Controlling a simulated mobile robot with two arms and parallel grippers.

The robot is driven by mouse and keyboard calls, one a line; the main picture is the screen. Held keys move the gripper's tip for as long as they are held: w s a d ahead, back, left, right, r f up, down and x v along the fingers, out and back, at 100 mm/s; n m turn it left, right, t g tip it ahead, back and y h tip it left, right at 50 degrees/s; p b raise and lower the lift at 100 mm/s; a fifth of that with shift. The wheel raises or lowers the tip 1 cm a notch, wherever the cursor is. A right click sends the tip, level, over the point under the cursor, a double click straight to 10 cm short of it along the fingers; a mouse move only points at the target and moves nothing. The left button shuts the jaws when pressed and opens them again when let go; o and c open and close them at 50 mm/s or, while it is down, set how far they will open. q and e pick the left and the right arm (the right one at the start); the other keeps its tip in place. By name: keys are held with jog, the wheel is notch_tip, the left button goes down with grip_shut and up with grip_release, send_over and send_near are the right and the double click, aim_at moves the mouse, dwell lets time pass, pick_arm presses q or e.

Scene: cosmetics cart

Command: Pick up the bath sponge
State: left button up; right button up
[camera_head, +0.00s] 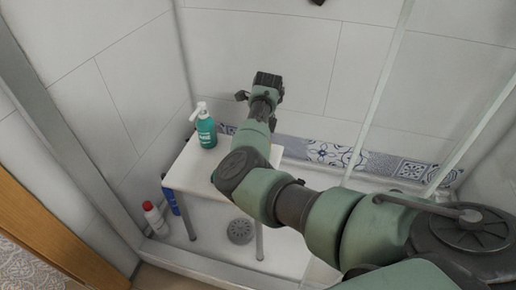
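My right arm reaches in from the lower right, and its gripper (267,80) is in front of the tiled back wall, beyond the white stool. The fingers are small and dark, so I cannot tell whether they are open or shut. I cannot make out a bath sponge; my arm hides part of the stool top and the area behind it. My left gripper is not in view.
The white stool (187,172) stands in the shower with a teal pump bottle (206,131) on top. A white bottle with a red cap (155,218) and a blue item (171,200) stand below left. A grey round drain-like disc (240,231) lies on the floor. Glass edges rise at right.

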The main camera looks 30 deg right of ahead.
dwell(0.4)
jog(key=c, duration=1.4)
